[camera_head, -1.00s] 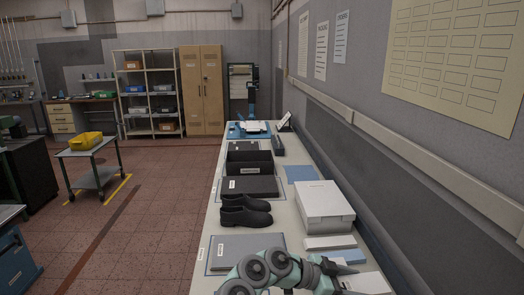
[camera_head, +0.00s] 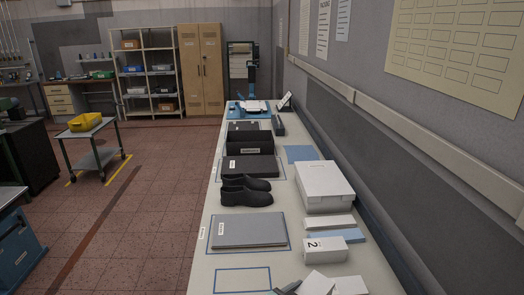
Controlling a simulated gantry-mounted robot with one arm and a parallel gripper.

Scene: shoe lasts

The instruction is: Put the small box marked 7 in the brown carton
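A small white box marked 2 (camera_head: 326,249) lies on the bench at the front right. Two more white box shapes (camera_head: 334,284) are cut off by the bottom edge, and no number can be read on them. I cannot make out a box marked 7. The brown carton of the task cannot be made out on the bench. A dark grey pointed piece (camera_head: 286,288) at the bottom edge may be the tip of my gripper, beside the cut-off white boxes. Whether it is open or shut does not show.
The long bench (camera_head: 205,262) holds a grey board (camera_head: 249,231), black shoes (camera_head: 246,190), a black bin (camera_head: 250,141) and a large white box (camera_head: 324,187). An empty blue outline (camera_head: 242,281) marks bare bench at the front. The wall runs along the right.

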